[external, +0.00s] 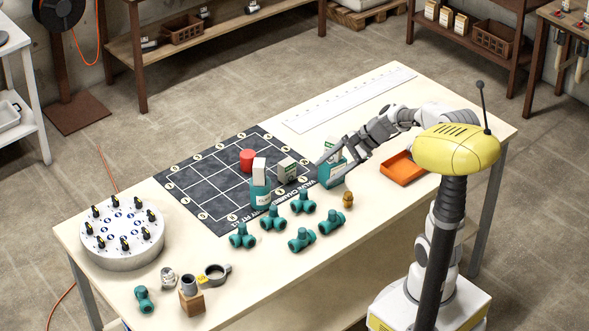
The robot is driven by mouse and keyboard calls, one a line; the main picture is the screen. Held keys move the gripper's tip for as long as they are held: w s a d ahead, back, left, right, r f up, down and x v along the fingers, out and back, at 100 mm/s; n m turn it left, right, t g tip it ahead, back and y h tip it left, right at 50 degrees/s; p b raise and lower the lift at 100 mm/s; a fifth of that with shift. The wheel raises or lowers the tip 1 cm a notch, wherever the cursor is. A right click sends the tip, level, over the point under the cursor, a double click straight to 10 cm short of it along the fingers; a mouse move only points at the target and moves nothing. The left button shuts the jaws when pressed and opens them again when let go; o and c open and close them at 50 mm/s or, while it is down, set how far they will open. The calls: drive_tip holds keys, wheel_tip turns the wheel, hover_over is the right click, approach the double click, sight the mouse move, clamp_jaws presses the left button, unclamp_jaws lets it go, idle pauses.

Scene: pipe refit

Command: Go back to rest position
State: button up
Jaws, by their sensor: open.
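My gripper (322,166) is open at the right edge of the dark gridded mat (205,188). My arm reaches left over the table. A teal and white container (331,172) stands right beside my fingers. I cannot tell whether they touch it. A second teal and white container (261,185) stands upright on the mat. A red cylinder (247,159) and a grey-green box (286,171) are also on the mat.
Several teal pipe fittings (303,201) lie in front of the mat. A small brass fitting (348,199) and an orange tray (403,168) are near my arm. A round plate with black-handled parts (122,236) stands at the left. The table's back right, around the white ruler (350,101), is clear.

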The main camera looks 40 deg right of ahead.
drive_tip(key=s+a+n+h+b, duration=0.3)
drive_tip(key=s+n+b, duration=0.1)
drive_tip(key=s+n, duration=0.4)
drive_tip(key=s+d+f+n+h+b, duration=0.4)
drive_tip(key=s+d+f+n+b, duration=0.1)
drive_tip(key=s+f+n+b, duration=0.4)
wheel_tip(320, 180, up, 17)
drive_tip(key=w+p, duration=0.1)
drive_tip(key=p, duration=1.7)
drive_tip(key=shift+w+n, duration=0.15)
drive_tip(key=shift+n, duration=0.15)
